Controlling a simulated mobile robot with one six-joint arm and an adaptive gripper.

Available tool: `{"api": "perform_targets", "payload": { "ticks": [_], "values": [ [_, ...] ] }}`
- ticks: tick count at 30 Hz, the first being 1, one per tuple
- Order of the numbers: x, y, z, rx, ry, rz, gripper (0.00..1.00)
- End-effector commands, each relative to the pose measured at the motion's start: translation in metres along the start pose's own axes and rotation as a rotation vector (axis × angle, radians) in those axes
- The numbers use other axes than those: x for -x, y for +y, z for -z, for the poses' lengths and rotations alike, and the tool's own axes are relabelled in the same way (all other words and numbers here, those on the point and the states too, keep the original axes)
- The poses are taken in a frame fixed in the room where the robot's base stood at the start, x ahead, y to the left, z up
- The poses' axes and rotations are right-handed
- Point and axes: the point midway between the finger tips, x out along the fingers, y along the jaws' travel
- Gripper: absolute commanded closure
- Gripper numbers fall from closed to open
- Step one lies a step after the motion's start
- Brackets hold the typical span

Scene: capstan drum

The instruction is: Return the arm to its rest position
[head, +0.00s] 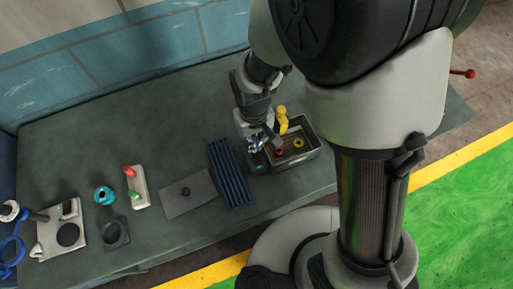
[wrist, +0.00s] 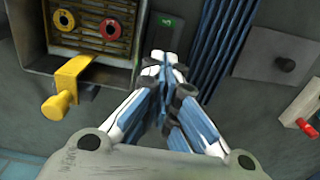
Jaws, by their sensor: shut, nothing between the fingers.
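My gripper (wrist: 163,75) is shut with nothing between its blue and white fingers. In the head view my gripper (head: 256,141) is low over the table, beside the left wall of a grey metal box (head: 310,153). In the wrist view the fingertips lie just below a small dark block with a green display (wrist: 168,24). A yellow handle (wrist: 72,85) sticks out of the box, left of my fingers and apart from them. My arm reaches down from the upper middle of the head view and hides part of the table.
The box holds a yellow ring (wrist: 65,19) and a red ring (wrist: 109,28). A dark blue ribbed panel (head: 229,174) and a grey plate with a knob (head: 187,192) lie to the left. Further left are a teal ring (head: 104,195) and a switch base (head: 139,187). The table's back left is clear.

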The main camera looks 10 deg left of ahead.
Motion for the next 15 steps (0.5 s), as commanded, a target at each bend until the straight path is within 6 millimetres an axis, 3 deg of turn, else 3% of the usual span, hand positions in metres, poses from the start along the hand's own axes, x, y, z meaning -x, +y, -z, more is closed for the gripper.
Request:
{"api": "perform_targets", "payload": {
  "ticks": [10, 15],
  "values": [
    [0.005, 0.003, 0.0, -0.008, 0.007, 0.0, 1.0],
    [0.046, 0.029, -0.003, -0.075, 0.061, 0.0, 1.0]
  ]
}}
